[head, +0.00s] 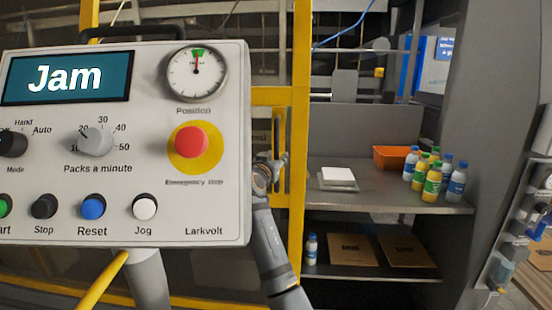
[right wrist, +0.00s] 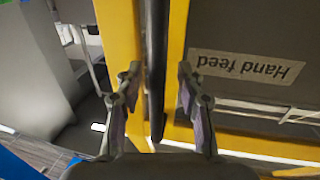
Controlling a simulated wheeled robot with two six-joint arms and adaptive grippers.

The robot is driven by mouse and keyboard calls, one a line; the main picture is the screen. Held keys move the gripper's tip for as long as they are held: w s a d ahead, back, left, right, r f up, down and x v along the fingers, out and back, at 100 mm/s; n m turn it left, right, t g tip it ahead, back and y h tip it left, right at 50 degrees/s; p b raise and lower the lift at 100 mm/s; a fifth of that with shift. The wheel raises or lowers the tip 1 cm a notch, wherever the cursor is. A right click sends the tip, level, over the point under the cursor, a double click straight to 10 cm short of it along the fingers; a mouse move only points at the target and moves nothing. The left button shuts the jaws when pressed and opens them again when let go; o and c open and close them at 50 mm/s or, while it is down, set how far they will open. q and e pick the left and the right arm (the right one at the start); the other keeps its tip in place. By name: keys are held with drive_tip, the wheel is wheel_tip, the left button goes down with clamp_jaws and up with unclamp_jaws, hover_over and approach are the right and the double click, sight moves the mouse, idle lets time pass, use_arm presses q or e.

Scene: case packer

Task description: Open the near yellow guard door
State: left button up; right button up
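The yellow guard door (head: 299,150) stands upright behind the control panel, its frame seen from the head; it looks shut, though the panel hides much of it. A grey upright bar, seemingly its handle (head: 283,135), is by the frame. My right gripper (head: 268,165) is at this bar, partly hidden by the panel edge. In the right wrist view my right gripper (right wrist: 158,85) is open, its fingers either side of a dark bar (right wrist: 156,60) with gaps on both sides. Yellow frame members (right wrist: 122,40) lie beyond. My left gripper is not in view.
The control panel (head: 225,225) reads "Jam" and fills the left, close to my right arm. A shelf (head: 385,200) at right holds several bottles (head: 433,180), an orange bin (head: 393,157) and a white stack (head: 338,177). A "Hand feed" label (right wrist: 245,66) is beside the fingers.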

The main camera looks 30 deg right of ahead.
drive_tip(key=shift+d+r, duration=0.1)
drive_tip(key=shift+s, duration=0.1)
drive_tip(key=v, duration=0.7)
drive_tip(key=shift+a, duration=0.2)
drive_tip(key=shift+s, duration=0.1)
